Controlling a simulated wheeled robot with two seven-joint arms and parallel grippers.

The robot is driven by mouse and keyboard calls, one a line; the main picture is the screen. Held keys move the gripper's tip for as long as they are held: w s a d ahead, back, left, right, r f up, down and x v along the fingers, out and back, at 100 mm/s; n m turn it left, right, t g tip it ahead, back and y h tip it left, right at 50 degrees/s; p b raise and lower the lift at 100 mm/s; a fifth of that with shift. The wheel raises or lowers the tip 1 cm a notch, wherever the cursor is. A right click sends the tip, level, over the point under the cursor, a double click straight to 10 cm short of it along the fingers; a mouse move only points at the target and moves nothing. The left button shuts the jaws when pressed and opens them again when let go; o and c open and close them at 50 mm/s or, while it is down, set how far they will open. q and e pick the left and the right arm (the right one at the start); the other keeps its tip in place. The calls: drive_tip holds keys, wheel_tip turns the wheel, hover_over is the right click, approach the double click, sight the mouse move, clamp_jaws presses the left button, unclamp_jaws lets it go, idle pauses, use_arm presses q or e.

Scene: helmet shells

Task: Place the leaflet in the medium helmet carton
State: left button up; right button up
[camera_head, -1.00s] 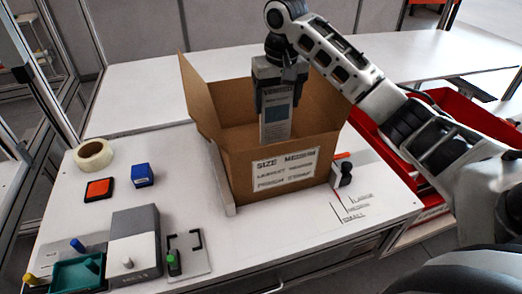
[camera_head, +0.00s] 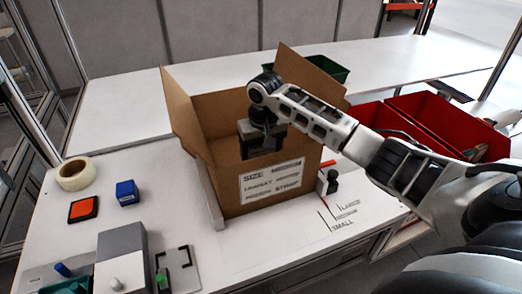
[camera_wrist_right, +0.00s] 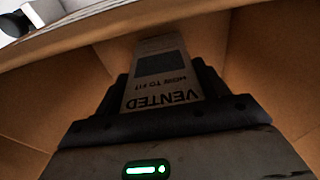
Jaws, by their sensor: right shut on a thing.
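The open brown carton (camera_head: 225,187) stands on the white table in the head view, with a white label on its front reading "SIZE" and further lines, partly too blurred to read. My right gripper (camera_head: 262,148) reaches down into the carton from above, its fingers partly hidden behind the front wall. In the right wrist view the gripper (camera_wrist_right: 160,95) is shut on the leaflet (camera_wrist_right: 158,68), a grey printed sheet with "VENTED" on it, inside the brown walls. In the head view the leaflet is hidden by the carton. My left gripper is not in view.
Tape roll (camera_head: 75,174), orange pad (camera_head: 83,209), blue block (camera_head: 127,192) and a grey box (camera_head: 121,254) lie left of the carton. Red bins (camera_head: 447,122) stand at the right, a green bin (camera_head: 328,68) behind. A black-knobbed holder (camera_head: 328,181) sits by the carton's right side.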

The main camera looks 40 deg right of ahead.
drive_tip(key=o, duration=1)
drive_tip(key=shift+f, duration=0.15)
drive_tip(key=shift+c, duration=0.2)
wheel_tip(320, 180, up, 12)
drive_tip(key=s, duration=0.1)
drive_tip(key=shift+s+a+b, duration=0.2)
drive_tip(key=shift+b, duration=0.2)
drive_tip(key=shift+s, duration=0.1)
